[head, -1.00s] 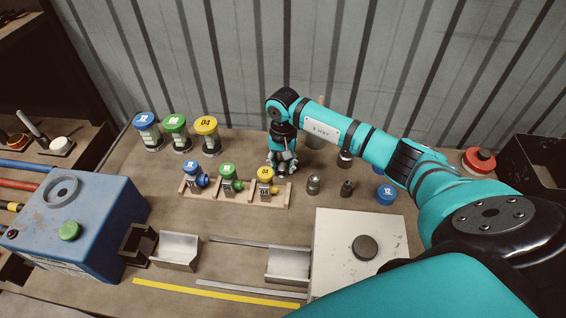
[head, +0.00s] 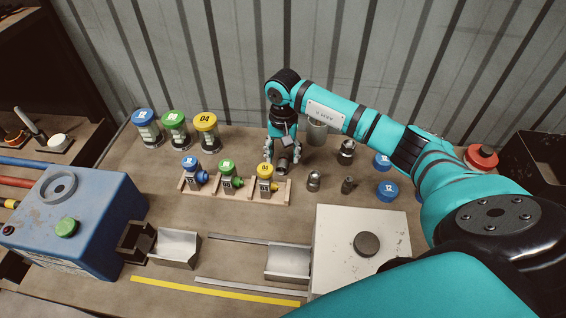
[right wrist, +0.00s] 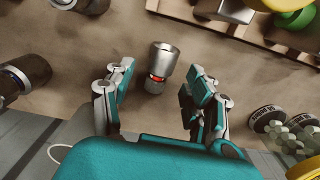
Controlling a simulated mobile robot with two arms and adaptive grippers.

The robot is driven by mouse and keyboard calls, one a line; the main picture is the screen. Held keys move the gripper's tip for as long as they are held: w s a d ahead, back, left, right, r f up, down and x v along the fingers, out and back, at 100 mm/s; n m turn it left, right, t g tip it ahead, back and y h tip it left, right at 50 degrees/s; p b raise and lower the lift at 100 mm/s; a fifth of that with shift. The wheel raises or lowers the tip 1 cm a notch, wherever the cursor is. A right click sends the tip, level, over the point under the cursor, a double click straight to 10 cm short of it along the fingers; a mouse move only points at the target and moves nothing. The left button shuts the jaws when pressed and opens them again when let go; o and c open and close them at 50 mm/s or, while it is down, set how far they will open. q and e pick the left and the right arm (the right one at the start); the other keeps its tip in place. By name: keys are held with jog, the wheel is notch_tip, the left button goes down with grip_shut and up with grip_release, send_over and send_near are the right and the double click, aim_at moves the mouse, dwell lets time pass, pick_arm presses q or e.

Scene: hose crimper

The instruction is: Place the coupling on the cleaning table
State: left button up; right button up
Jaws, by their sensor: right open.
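A grey metal coupling with a red band (right wrist: 158,68) stands on the workbench in the right wrist view. It lies between the spread fingers of my right gripper (right wrist: 159,80), with a gap on both sides. In the head view the coupling (head: 283,165) shows just below the open right gripper (head: 282,153), right of the yellow-capped part in the rack. The gripper holds nothing. No surface is clearly marked as the cleaning table; a pale box with a dark round knob (head: 335,230) stands at front right. My left gripper is not in view.
A wooden rack (head: 213,198) with colour-capped parts is left of the gripper. Several capped jars (head: 175,130) stand behind it. Metal fittings (head: 313,181) and blue caps (head: 387,191) sit to the right. A blue machine (head: 80,220) and a metal tray (head: 287,262) are nearer.

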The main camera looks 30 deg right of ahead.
aim_at(283, 160)
notch_tip(283, 160, up, 9)
jog(key=b, duration=0.2)
jog(key=shift+f, duration=0.15)
